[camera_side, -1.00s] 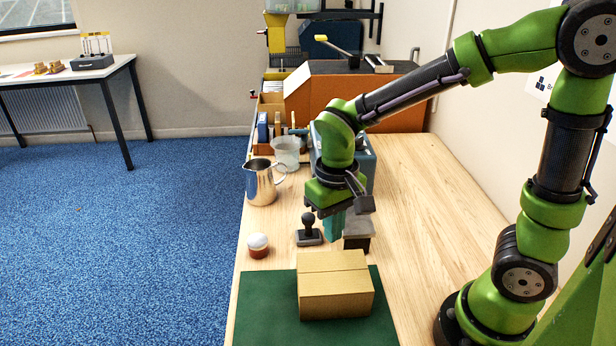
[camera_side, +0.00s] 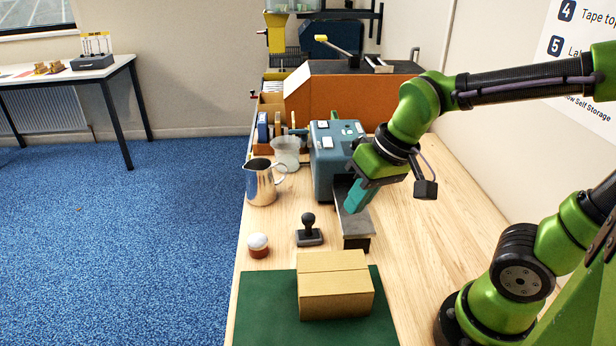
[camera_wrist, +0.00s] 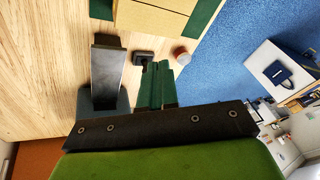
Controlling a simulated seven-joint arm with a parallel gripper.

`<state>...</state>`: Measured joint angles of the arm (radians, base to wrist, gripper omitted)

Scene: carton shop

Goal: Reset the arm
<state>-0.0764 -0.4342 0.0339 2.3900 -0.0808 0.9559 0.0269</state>
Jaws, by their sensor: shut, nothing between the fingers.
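My gripper (camera_side: 356,196) is in the side view above the grey metal plate of the blue-grey machine, tilted, with its teal fingers together and nothing between them. In the wrist view the teal fingers (camera_wrist: 157,86) lie side by side, pointing toward the carton. The arm reaches in from the right, bent at the wrist. I cannot tell the exact gap between the fingertips and the plate.
A closed carton (camera_side: 335,287) sits on a green mat (camera_side: 262,312). A black stamp (camera_side: 309,232), a round white-topped pot (camera_side: 258,245), a metal jug (camera_side: 261,184) and the blue-grey machine (camera_side: 327,150) stand behind it. The bench's right side is clear.

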